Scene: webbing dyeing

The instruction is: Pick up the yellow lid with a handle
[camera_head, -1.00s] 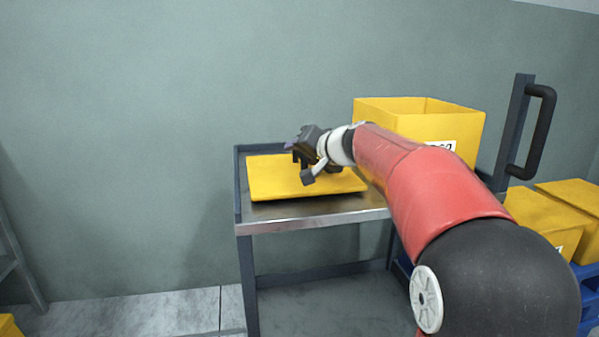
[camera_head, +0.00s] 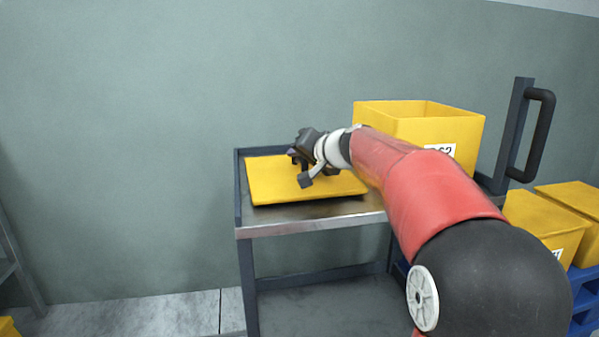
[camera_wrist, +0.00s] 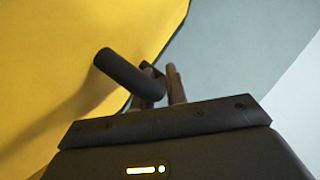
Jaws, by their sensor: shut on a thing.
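The yellow lid (camera_head: 270,183) is a flat panel at the left of the cart's top, with a dark shadow band under its front edge. In the wrist view the yellow lid (camera_wrist: 60,60) fills the left side, and its black bar handle (camera_wrist: 128,75) stands up from it. My gripper (camera_head: 303,160) is over the lid's far middle part. In the wrist view my gripper's fingers (camera_wrist: 165,85) are at the end of the handle and shut on it. In the head view my wrist and gripper hide the handle.
The metal cart (camera_head: 300,228) has raised rims and a black push handle (camera_head: 535,135) at the right. An open yellow bin (camera_head: 400,125) stands on it, close beside my forearm. More yellow boxes (camera_head: 545,225) sit on a blue pallet (camera_head: 587,300) at the right. A wall is behind.

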